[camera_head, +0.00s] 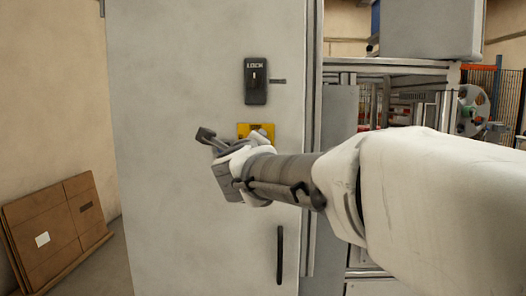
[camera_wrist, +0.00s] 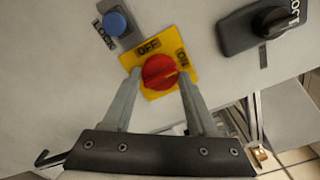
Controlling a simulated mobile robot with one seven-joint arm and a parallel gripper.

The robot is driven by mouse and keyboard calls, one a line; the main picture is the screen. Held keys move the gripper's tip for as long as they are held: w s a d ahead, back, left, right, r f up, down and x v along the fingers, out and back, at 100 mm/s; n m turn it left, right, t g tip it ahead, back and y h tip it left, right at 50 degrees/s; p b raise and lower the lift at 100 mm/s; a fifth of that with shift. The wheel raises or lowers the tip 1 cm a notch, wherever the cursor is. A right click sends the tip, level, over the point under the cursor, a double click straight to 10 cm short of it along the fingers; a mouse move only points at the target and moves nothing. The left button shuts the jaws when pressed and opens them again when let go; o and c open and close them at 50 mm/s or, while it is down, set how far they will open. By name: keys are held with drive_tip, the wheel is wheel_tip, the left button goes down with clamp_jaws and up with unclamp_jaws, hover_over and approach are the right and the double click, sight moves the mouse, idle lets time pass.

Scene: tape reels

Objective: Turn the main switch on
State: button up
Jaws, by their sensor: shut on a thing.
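The main switch is a red round knob (camera_wrist: 158,72) on a yellow plate (camera_wrist: 188,52) with an OFF label at its upper left and an ON label at its right in the wrist view. My gripper (camera_wrist: 160,75) has one finger on each side of the red knob and is shut on it. I cannot tell for sure which label the knob points to. In the head view the yellow plate (camera_head: 243,130) shows on the grey cabinet door, just behind my gripper (camera_head: 236,150), which hides most of the switch.
A black lock handle (camera_head: 256,82) sits above the switch on the cabinet door (camera_head: 180,90). A long black handle (camera_head: 280,255) is lower down. The wrist view shows a blue button (camera_wrist: 115,22) beside the plate. Cardboard (camera_head: 60,228) leans at the left wall.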

idle(0.4)
drive_tip(key=o, duration=1.4)
drive_tip(key=shift+s, duration=0.15)
